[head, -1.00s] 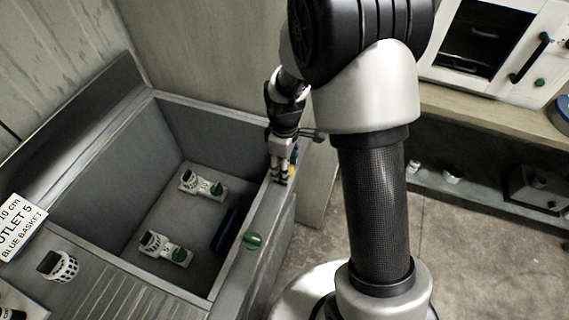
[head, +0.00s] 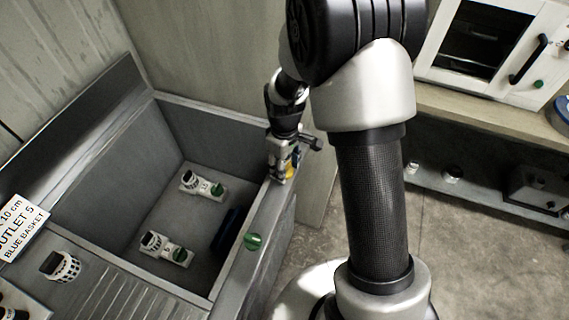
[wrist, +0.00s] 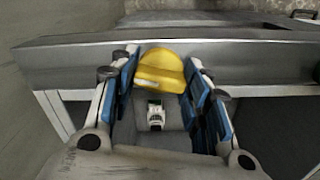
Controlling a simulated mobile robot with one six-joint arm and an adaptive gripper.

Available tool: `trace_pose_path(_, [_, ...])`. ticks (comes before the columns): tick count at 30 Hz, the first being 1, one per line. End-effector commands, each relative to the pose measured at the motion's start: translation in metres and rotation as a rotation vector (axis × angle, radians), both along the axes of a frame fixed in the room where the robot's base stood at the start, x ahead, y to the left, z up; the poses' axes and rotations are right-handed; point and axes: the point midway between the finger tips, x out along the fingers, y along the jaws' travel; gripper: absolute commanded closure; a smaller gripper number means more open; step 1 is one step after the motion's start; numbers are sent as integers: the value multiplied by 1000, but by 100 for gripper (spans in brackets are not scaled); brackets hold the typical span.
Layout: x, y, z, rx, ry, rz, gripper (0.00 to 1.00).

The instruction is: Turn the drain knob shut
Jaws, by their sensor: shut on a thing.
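A yellow knob (wrist: 160,70) sits between my gripper's blue-padded fingers in the wrist view, at the rim of the grey sink. A bit of this yellow knob shows in the head view (head: 292,171). My gripper (head: 281,174) is at the right rim of the sink, near its back corner, and is shut on the yellow knob. The fingers hide part of the knob in the head view. A green knob (head: 253,241) is nearer on the same rim, clear of my gripper. No open or shut marking is readable on either knob.
The sink basin (head: 150,205) holds two white fittings with green parts (head: 203,184) (head: 166,248) and a dark blue object (head: 228,230). A sign (head: 20,228) reads outlet 5, blue basket. A white cabinet (head: 490,45) and a counter stand at right.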

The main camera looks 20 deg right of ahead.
Motion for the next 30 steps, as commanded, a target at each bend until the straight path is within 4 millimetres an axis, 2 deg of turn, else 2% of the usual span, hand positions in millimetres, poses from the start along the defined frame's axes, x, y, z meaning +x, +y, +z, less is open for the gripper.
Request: trace_pose_path(30, [0, 0, 1, 1, -1, -957, 81])
